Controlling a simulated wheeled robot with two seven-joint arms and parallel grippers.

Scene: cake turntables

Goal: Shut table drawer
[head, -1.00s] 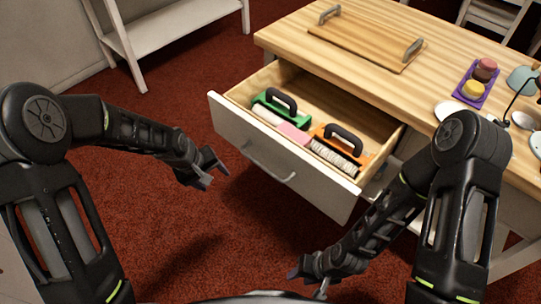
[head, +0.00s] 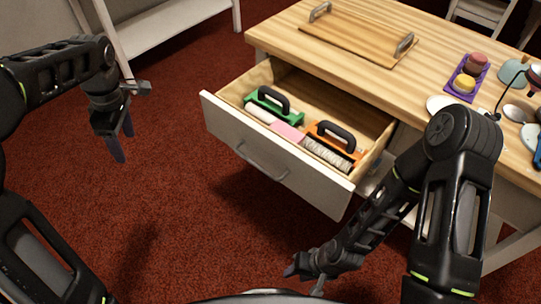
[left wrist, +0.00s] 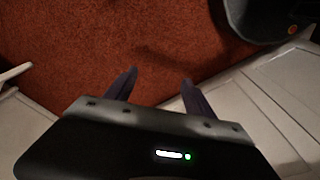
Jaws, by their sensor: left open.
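The table drawer (head: 280,170) is pulled well out of the wooden table (head: 350,80). Its white front carries a grey bar handle (head: 262,162). Inside lie a green tool (head: 274,105) and an orange tool (head: 335,142), both with black handles, and white and pink pieces between them. My left gripper (head: 121,148) hangs left of the drawer front, fingers pointing down, apart from it. In the left wrist view its fingers (left wrist: 154,88) are spread and empty over the red carpet. My right gripper (head: 300,278) is low in front of the drawer, apart from it; its jaw state is unclear.
A wooden tray (head: 358,40) with two handles lies on the table top. A purple tray (head: 466,78) with small cakes and a spoon (head: 514,112) lie at the right. A white shelf (head: 160,25) stands at the back left.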

